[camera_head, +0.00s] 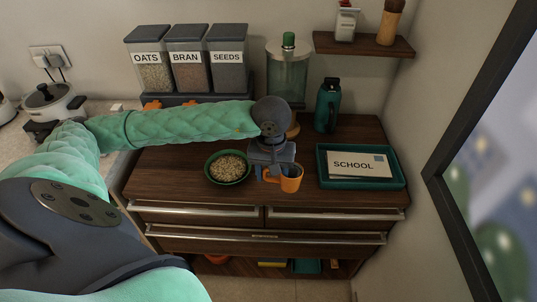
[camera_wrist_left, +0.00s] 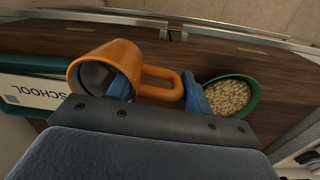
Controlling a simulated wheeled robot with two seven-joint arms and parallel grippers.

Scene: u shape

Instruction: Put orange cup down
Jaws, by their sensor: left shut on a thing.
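The orange cup (camera_head: 291,183) is at the front of the wooden cabinet top, between the green bowl and the teal tray. My left gripper (camera_head: 271,172) reaches down over it and is shut on it at the handle side. In the left wrist view, the cup (camera_wrist_left: 125,58) shows its open mouth toward the left. One blue finger is at the cup's mouth and the other is beyond the handle; the gripper (camera_wrist_left: 160,92) shows at the lower middle. I cannot tell whether the cup's base touches the wood. My right gripper is not in view.
A green bowl (camera_head: 211,177) of grain stands just left of the cup. A teal tray (camera_head: 365,184) with a SCHOOL envelope (camera_head: 354,164) lies to its right. A teal bottle (camera_head: 327,106) and glass dispenser (camera_head: 287,75) stand behind. The cabinet's front edge is close.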

